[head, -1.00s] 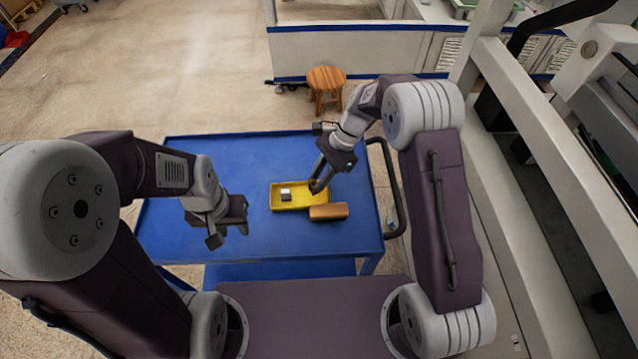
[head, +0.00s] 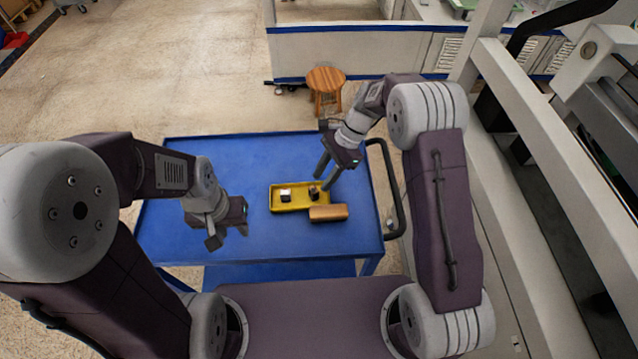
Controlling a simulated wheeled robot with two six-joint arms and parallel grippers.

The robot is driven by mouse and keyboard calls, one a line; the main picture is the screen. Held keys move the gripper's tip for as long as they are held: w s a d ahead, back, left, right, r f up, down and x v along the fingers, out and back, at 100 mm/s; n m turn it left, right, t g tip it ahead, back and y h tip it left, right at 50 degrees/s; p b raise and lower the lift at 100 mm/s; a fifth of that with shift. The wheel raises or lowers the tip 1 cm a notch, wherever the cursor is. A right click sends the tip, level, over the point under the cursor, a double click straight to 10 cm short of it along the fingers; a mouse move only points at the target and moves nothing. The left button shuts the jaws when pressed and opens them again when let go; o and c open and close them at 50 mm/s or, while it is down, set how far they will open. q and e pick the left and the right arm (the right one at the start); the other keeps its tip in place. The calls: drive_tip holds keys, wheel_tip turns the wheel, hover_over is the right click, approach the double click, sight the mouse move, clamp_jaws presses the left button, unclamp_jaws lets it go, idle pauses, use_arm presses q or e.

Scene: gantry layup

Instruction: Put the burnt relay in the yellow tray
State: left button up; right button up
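The yellow tray (head: 290,208) lies on the blue table top. A small dark block (head: 314,193), which looks like the burnt relay, is inside the tray toward its right end. A small block with a pale top (head: 285,195) is in the tray's left part. My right gripper (head: 327,174) is open and empty, just above and behind the dark block, apart from it. My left gripper (head: 228,236) appears open and empty, over the table to the left of the tray.
An orange-brown block (head: 328,213) lies against the tray's front right side. The blue table (head: 200,160) is otherwise clear. A wooden stool (head: 326,80) stands behind it, and a dark rail (head: 392,190) runs along its right side.

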drive_tip(key=v, duration=0.8)
drive_tip(key=shift+d+r, duration=0.15)
drive_tip(key=shift+r, duration=0.05)
drive_tip(key=s+d+f+n+t+h, duration=0.1)
drive_tip(key=s+d+n+h, duration=0.1)
drive_tip(key=s+d+n, duration=0.3)
drive_tip(key=s+d+f+n+t+h, duration=0.2)
drive_tip(key=s+d+n, duration=0.3)
drive_tip(key=s, duration=0.7)
drive_tip(key=n, duration=0.2)
drive_tip(key=shift+s+n+t+h, duration=0.3)
drive_tip(key=shift+s+n+h, duration=0.1)
